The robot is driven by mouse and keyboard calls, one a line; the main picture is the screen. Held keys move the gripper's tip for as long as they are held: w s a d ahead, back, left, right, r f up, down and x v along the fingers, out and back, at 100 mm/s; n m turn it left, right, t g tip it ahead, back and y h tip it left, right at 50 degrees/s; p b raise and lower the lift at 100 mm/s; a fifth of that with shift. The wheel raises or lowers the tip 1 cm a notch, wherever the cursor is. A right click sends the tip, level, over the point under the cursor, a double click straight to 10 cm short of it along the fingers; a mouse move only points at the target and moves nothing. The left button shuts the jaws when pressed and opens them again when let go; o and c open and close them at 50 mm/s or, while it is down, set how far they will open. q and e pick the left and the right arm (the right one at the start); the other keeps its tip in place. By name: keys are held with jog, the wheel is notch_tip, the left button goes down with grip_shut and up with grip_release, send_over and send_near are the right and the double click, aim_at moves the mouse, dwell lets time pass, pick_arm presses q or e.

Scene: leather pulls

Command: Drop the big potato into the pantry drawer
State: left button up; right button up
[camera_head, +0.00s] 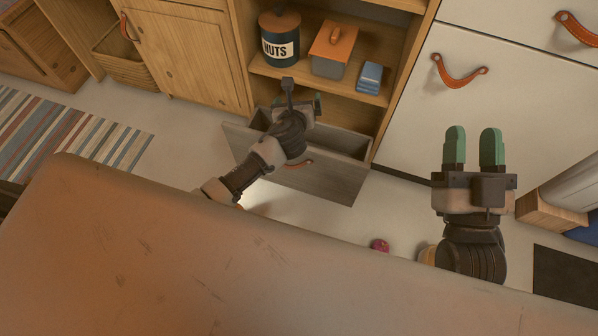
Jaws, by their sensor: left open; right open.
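The pantry drawer (330,183), grey with a leather pull, is pulled open at the bottom of the wooden shelf unit. My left gripper (298,103) is over the drawer's back left part, open, its green fingertips mostly hidden behind its own body. My forearm and wrist hide part of the drawer's inside. I cannot make out a big potato in the drawer or in the gripper. My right gripper (473,148) is open and empty, its green fingers apart in front of the white cabinet.
A nuts canister (280,38), an orange-lidded box (333,48) and a blue stack (370,77) stand on the shelf above the drawer. A small pinkish-red item (380,245) lies on the floor. A brown surface (200,260) fills the lower left. A striped rug (60,130) lies left.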

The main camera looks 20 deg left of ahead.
pick_arm(q)
jog(key=p+v, duration=0.4)
jog(key=v, duration=0.7)
pick_arm(e)
jog(key=s+d+f+g+h, duration=0.1)
jog(key=f+g+h, duration=0.1)
jog(key=f+g, duration=0.3)
jog(key=s+d+f+g+h, duration=0.2)
jog(key=f+g, duration=0.4)
jog(key=f, duration=0.1)
jog(key=shift+f+m, duration=0.15)
jog(key=shift+m, duration=0.15)
pick_arm(q)
jog(key=shift+w, duration=0.1)
